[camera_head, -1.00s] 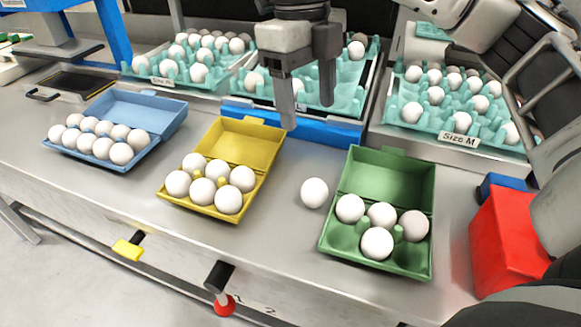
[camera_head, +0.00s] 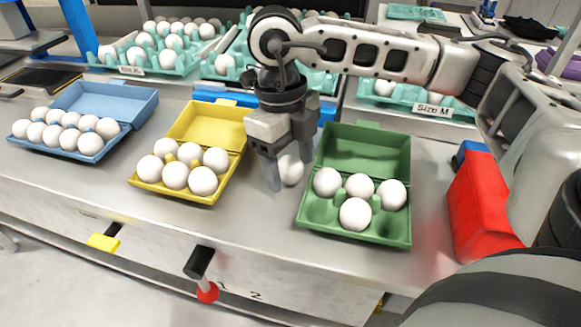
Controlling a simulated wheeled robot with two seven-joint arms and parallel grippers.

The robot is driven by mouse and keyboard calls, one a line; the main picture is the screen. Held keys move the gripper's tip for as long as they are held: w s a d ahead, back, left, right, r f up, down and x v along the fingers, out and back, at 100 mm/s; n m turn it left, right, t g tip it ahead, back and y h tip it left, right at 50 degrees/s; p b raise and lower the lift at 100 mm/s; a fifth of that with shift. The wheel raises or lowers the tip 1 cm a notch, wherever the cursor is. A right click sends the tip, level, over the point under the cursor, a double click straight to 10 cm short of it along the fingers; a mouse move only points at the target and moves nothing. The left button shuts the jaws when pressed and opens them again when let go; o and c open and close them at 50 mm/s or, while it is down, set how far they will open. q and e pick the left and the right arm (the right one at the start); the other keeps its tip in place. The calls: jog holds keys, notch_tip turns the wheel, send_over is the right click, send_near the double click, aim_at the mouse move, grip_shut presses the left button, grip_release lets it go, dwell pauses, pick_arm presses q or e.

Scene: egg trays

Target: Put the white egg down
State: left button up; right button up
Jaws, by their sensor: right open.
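A white egg (camera_head: 291,171) stands on the metal table between the yellow carton and the green carton. My right gripper (camera_head: 286,172) is open and low over this egg, with one finger in front of it at its left and the other at its upper right. The fingers hide part of the egg, and I cannot tell whether they touch it. The green carton (camera_head: 372,150) is open with several white eggs and empty cups in its front row. My left gripper is out of view.
An open yellow carton (camera_head: 200,123) and an open blue carton (camera_head: 112,102) on the left hold white eggs. Teal egg trays (camera_head: 450,115) line the back. A red box (camera_head: 480,205) stands right of the green carton. The table's front strip is clear.

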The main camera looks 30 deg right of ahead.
jog(key=shift+f, duration=0.35)
jog(key=c, duration=0.7)
jog(key=shift+r, duration=0.15)
